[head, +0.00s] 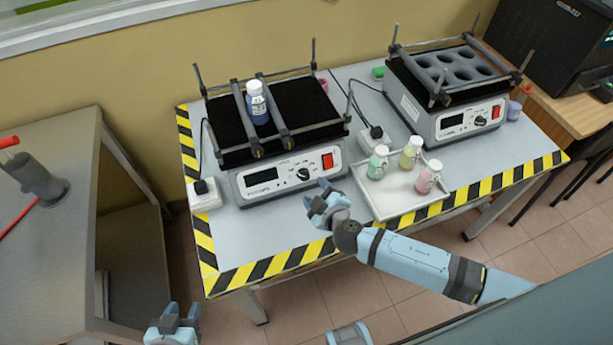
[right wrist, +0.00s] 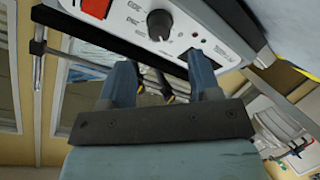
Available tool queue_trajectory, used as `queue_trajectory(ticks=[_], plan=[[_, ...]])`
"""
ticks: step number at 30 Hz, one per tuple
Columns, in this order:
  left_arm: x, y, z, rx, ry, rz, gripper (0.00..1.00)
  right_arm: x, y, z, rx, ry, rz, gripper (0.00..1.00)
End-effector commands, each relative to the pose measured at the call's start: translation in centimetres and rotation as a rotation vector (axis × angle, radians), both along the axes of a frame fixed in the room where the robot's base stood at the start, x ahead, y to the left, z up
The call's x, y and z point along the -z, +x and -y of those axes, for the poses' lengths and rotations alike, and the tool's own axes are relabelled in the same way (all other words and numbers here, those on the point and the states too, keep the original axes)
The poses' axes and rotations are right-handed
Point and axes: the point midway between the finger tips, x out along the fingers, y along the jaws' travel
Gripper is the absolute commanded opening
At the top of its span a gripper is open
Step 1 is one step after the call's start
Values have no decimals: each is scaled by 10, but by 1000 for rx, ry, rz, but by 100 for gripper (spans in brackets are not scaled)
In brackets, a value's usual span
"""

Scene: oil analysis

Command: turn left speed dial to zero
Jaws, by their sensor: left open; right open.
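The left shaker (head: 290,178) stands on the table, its front panel facing me. Its black speed dial (head: 303,174) is to the left of a red switch (head: 327,161). In the right wrist view the dial (right wrist: 160,25) appears upside down, beyond my fingers, with the red switch (right wrist: 97,8) beside it. My right gripper (head: 316,194) is open and empty, just in front of the panel and apart from the dial. It also shows in the right wrist view (right wrist: 163,80). My left gripper (head: 184,312) is open and empty, low at the picture's left, away from the table. The dial's exact setting is too small to read.
A white tray (head: 392,199) with three small bottles stands right of my right gripper. A second shaker (head: 445,118) is at the back right. A power socket block (head: 204,195) sits at left.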

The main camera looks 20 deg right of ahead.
Motion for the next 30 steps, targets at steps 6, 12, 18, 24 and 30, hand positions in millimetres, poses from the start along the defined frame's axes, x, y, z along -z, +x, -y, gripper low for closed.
queue_trajectory(ticks=[6,12,18,24,30], plan=[[-5,0,0,0,0,1,43,11,41,-6,0,-1,0,57],[-6,1,0,0,-1,2,43,18,60,-8,1,0,-1,57],[-6,1,1,-1,-2,3,43,20,64,-9,0,1,-2,57],[-6,1,1,0,-2,3,43,20,64,-9,0,1,-2,48],[-6,1,1,0,-2,3,43,20,64,-9,0,1,-2,8]])
